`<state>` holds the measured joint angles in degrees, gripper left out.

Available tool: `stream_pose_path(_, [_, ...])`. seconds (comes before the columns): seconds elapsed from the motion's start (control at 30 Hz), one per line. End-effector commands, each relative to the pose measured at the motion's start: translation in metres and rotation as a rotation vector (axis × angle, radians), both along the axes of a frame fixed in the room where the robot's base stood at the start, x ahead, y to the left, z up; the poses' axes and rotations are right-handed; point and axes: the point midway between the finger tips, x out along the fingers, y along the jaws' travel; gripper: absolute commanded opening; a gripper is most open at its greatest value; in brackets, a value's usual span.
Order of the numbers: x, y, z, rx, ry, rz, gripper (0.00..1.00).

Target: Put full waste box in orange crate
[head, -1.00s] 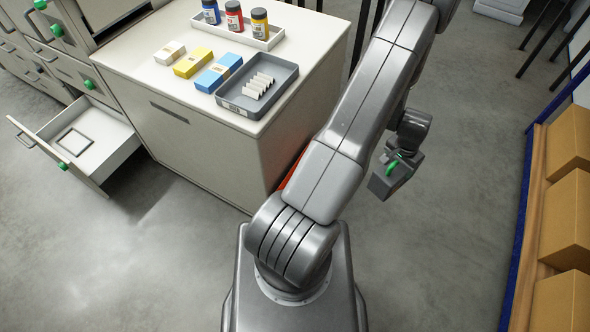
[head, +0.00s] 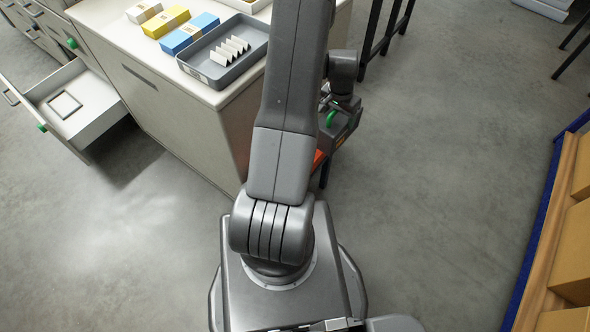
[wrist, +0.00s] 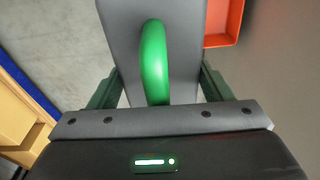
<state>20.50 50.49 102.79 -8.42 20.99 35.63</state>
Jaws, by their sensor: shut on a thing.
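The waste box is grey with a green loop handle, and it fills the upper middle of the wrist view (wrist: 122,38). My gripper (wrist: 157,88) is shut on it at the handle, one finger on each side. In the head view the box (head: 345,128) hangs from my gripper (head: 333,112), right of the counter's near corner and partly behind my arm. Its contents cannot be made out. The orange crate (wrist: 222,24) shows in part at the upper right of the wrist view, beside the box. In the head view only a sliver of the crate (head: 319,158) shows past my arm.
A counter (head: 190,125) with a grey tray (head: 210,72) and small boxes stands at the left. A drawer (head: 90,105) stands open at far left. A blue-edged rack (head: 540,220) with cardboard boxes is at the right. The floor between is clear.

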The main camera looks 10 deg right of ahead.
Motion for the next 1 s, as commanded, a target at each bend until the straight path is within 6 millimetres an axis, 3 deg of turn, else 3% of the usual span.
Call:
stream_pose_path(0.03, [0.004,0.009,-0.010,-0.002,-0.004,0.007,0.02])
stream_pose_path(0.6, [0.013,0.097,-0.047,-0.002,-0.003,0.044,0.02])
stream_pose_path(1.0, [0.009,0.132,-0.059,-0.004,-0.004,0.056,0.02])
